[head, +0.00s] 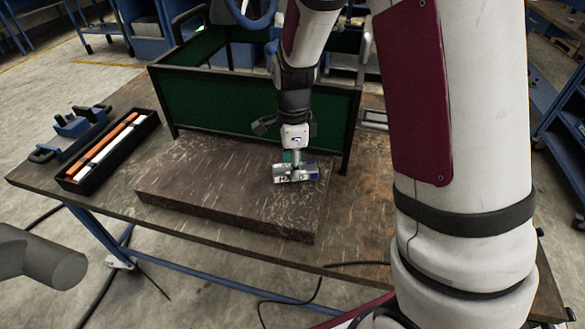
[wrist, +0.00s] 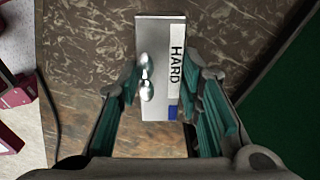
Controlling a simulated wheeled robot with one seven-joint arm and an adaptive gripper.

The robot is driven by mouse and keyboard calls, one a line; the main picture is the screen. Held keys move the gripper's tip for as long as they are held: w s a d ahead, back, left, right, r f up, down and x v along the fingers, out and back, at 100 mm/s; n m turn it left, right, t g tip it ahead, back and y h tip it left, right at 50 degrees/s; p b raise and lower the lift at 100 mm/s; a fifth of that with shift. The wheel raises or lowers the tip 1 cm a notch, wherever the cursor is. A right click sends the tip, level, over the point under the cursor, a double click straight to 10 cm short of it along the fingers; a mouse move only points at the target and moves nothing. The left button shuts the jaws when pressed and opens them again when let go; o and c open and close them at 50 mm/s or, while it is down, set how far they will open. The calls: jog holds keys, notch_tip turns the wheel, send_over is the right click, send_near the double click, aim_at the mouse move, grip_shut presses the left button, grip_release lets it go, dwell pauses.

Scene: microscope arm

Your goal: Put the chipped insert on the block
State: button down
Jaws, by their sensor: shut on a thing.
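My gripper (head: 293,160) is over the right part of a dark brown speckled slab (head: 215,195) on the table. In the wrist view its teal-padded fingers (wrist: 162,85) are on both sides of a grey metal piece (wrist: 158,30) and shut on it. This piece bears the word HARD on a white label, a blue patch and two shiny rounded metal parts. It also shows under my gripper in the head view (head: 285,175). I cannot tell whether it touches the slab, or whether a chip shows on it. The slab's speckled top also shows in the wrist view (wrist: 85,30).
A green-walled bin (head: 225,97) with a dark frame stands behind the slab. A black tray (head: 75,180) with orange and white bars lies at left, beside blue fixtures (head: 75,124). The worn wooden table (head: 355,225) has bare room right of the slab.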

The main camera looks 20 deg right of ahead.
jog(key=shift+f, duration=0.75)
jog(key=shift+f, duration=0.15)
jog(key=c, duration=1.1)
grip_release()
jog(key=s+r+n+t, duration=0.1)
jog(key=s+r+n, duration=0.2)
jog(key=r, duration=0.6)
jog(key=s+r+n, duration=0.2)
jog(key=s+r, duration=0.1)
jog(key=r, duration=0.7)
jog(key=s+r+n+t, duration=0.1)
jog(key=s+n, duration=0.4)
jog(key=s, duration=0.1)
jog(key=s+r+n, duration=0.1)
jog(key=s+n, duration=0.4)
jog(key=s, duration=0.2)
jog(key=s+r+n+t+p, duration=0.1)
jog(key=s+n, duration=0.4)
jog(key=s, duration=0.1)
jog(key=shift+s+r+n+t, duration=0.15)
jog(key=shift+r+n+t, duration=0.15)
jog(key=shift+n, duration=0.1)
